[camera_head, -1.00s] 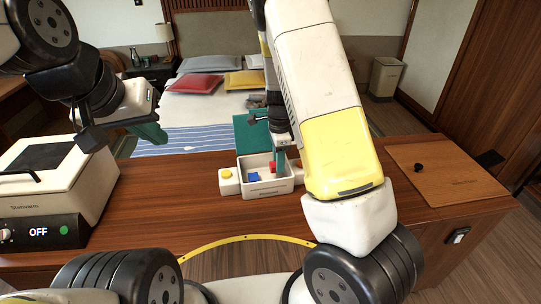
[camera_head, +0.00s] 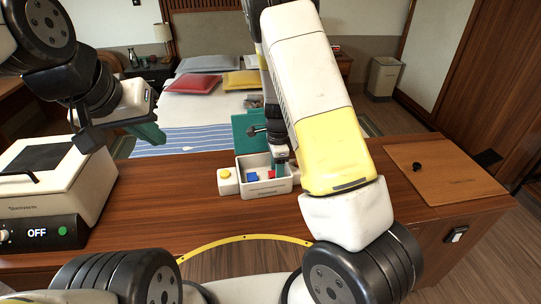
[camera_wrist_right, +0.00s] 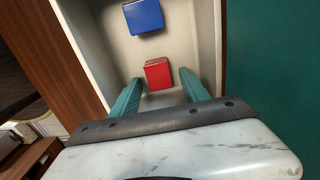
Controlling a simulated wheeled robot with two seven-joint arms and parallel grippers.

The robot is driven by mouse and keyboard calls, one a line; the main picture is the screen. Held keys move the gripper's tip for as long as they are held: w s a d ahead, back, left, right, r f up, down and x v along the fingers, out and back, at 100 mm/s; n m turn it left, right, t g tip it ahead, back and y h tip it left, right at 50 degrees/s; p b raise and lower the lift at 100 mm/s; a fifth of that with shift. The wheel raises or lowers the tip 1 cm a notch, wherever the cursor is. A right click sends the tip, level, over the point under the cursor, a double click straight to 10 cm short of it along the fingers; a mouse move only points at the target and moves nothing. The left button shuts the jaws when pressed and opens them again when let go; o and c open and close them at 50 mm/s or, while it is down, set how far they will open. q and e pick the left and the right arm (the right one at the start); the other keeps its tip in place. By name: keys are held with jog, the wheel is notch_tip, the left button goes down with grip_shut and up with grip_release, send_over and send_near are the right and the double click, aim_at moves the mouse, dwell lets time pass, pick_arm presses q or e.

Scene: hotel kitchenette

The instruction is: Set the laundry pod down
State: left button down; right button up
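A small red block-shaped pod (camera_head: 271,174) sits in an open white box (camera_head: 266,188); it also shows in the right wrist view (camera_wrist_right: 158,74). A blue one (camera_head: 252,177) lies beside it, also in the right wrist view (camera_wrist_right: 144,16). I cannot tell which is the laundry pod. My right gripper (camera_wrist_right: 160,88) reaches into the box from above. Its teal fingers are apart, with the red pod between or just beyond the tips and visible gaps on both sides. My left gripper (camera_head: 153,133) hangs above the counter at left, seemingly empty; its finger gap is hidden.
The box has a teal raised lid (camera_head: 247,130) behind it and a yellow button (camera_head: 225,174) on its left side. A white appliance reading OFF (camera_head: 50,190) stands at left on the wooden counter. A wooden board (camera_head: 440,170) lies at right. The counter between appliance and box is clear.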

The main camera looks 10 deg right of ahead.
jog(key=shift+r, duration=0.15)
notch_tip(320, 180, up, 12)
jog(key=s+d+r+n+t+y, duration=0.1)
jog(key=s+r+n+t, duration=0.5)
jog(key=s+r+n, duration=1.1)
jog(key=s+r+y, duration=0.1)
jog(key=s+r, duration=0.2)
jog(key=s, duration=0.2)
jog(key=shift+s+d+n, duration=0.4)
jog(key=shift+r, duration=0.1)
